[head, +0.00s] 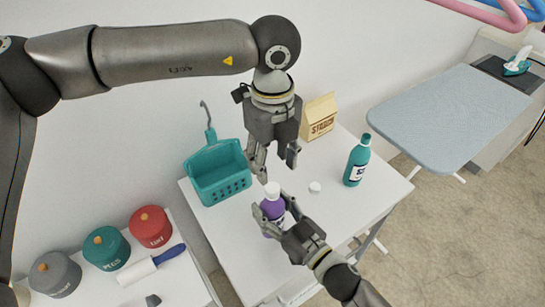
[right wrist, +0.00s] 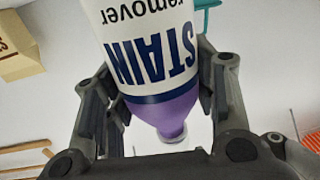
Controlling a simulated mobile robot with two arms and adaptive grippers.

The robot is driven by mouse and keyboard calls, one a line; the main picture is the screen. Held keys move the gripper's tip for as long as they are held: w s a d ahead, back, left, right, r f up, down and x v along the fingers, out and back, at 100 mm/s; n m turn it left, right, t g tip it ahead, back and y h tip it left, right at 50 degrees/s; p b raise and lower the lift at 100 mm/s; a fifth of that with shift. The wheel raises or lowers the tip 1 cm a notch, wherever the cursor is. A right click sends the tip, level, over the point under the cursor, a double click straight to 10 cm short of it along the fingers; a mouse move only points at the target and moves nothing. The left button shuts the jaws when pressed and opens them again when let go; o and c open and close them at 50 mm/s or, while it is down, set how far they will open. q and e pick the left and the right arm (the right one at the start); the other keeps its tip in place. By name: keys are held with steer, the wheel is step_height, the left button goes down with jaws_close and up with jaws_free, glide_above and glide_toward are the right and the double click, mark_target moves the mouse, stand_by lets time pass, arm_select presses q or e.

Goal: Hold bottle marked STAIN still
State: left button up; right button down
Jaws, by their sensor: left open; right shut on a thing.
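The STAIN bottle (head: 272,208) is purple with a white top and stands upright on the white table. My right gripper (head: 277,217) is shut on it from the front right, with fingers on both sides of the body. In the right wrist view the STAIN label (right wrist: 155,60) appears upside down between the fingers. My left gripper (head: 277,164) is open and empty, pointing down just above the bottle's white top, apart from it as far as I can tell.
A small white cap (head: 314,187) lies right of the bottle. A teal bottle (head: 357,161), a teal basket (head: 219,172) and a starch box (head: 319,117) stand on the table (head: 230,235). Several lidded pots and a lint roller (head: 151,264) are at lower left. An ironing board (head: 447,117) is at right.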

mark_target(272, 187)
arm_select(q)
steer(key=shift+f, duration=4.05)
